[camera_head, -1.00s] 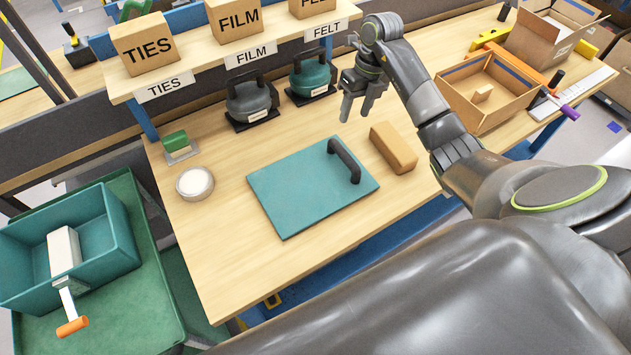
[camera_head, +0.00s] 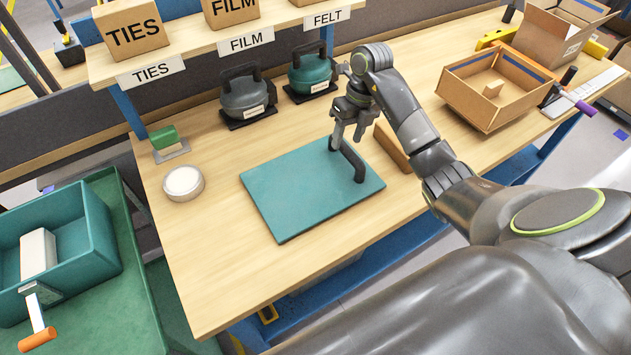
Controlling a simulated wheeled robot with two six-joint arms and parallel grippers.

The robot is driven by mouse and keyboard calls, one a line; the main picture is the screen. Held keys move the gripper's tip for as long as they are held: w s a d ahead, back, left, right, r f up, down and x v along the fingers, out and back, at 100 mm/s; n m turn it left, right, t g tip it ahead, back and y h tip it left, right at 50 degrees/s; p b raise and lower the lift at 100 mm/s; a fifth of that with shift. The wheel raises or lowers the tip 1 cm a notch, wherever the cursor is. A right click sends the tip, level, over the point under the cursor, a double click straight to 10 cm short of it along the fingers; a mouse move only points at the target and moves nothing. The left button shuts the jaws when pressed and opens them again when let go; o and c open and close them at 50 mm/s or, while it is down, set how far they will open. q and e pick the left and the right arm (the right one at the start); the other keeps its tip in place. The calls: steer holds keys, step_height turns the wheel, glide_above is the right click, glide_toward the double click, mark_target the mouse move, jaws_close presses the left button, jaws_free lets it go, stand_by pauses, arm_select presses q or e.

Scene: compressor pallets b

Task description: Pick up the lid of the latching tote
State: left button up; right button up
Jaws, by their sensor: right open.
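The lid (camera_head: 285,195) is a flat teal panel with a raised black bar handle (camera_head: 355,168) near its right side. It lies flat on the wooden workbench. My right gripper (camera_head: 346,144) is open, fingers pointing down, over the far end of the handle. The fingers overlap the handle's far end in the picture; whether they touch it I cannot tell. A teal open tote (camera_head: 95,243) stands on a green cart at the lower left, with a white block and an orange-handled tool at it. My left gripper is out of view.
A brown block (camera_head: 392,150) lies just right of the lid, partly behind my arm. Two kettle-like items (camera_head: 246,98) stand behind, under the labelled shelf. The bench front is clear.

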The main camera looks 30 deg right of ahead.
mark_target(347, 147)
steer(key=f+b, duration=0.3)
steer(key=shift+s+f, duration=0.25)
steer(key=shift+s, duration=0.05)
steer(key=shift+a+f+p, duration=0.2)
steer(key=shift+f+p, duration=0.1)
steer(key=shift+p, duration=0.25)
steer(key=shift+f, duration=0.4)
jaws_close()
